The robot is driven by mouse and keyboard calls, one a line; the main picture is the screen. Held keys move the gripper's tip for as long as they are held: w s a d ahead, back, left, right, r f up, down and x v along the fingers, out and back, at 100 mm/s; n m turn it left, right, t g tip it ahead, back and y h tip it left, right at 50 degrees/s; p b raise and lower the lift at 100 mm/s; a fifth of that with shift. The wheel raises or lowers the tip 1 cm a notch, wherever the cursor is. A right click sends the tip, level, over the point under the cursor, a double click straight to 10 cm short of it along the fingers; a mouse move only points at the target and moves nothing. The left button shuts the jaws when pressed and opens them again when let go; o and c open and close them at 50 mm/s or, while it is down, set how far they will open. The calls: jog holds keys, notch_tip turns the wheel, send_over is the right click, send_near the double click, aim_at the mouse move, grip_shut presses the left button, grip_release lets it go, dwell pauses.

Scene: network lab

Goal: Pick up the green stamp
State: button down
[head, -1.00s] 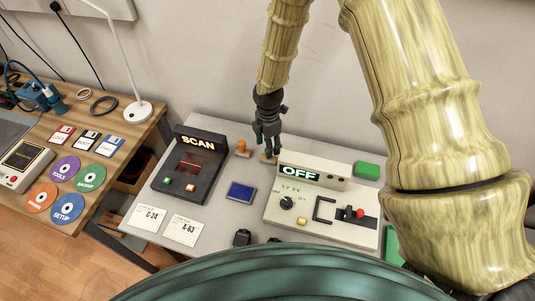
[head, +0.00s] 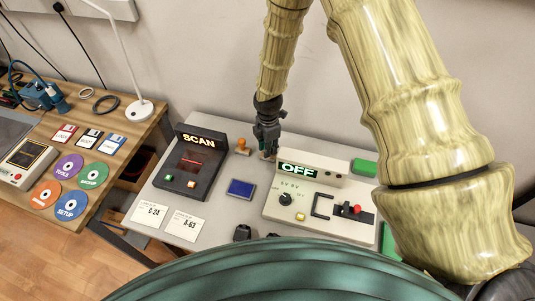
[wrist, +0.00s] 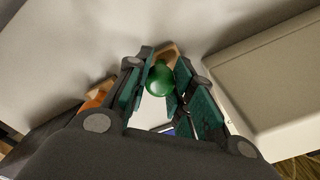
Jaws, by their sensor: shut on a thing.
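The green stamp shows in the wrist view as a round green knob (wrist: 159,80) above a tan base. It stands between the fingers of my gripper (wrist: 165,66), which is shut on the knob. In the head view my gripper (head: 267,148) points down at the back of the grey table, between the SCAN box and the OFF device. The fingers hide the green knob there, and a bit of the tan base (head: 264,157) shows below them. I cannot tell whether the base touches the table.
An orange stamp (head: 242,146) stands just left of my gripper, also in the wrist view (wrist: 98,96). The dark SCAN box (head: 197,166) is left, the cream OFF device (head: 300,205) close right. A blue pad (head: 241,188) lies in front. A green block (head: 364,167) is behind the device.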

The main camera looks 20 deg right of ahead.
jog(key=shift+r, duration=0.15)
jog(key=shift+r+b, duration=1)
jog(key=shift+r, duration=0.4)
jog(key=s+a+r+b, duration=0.2)
jog(key=s+a+b, duration=0.3)
jog(key=s, duration=0.9)
jog(key=a, duration=0.3)
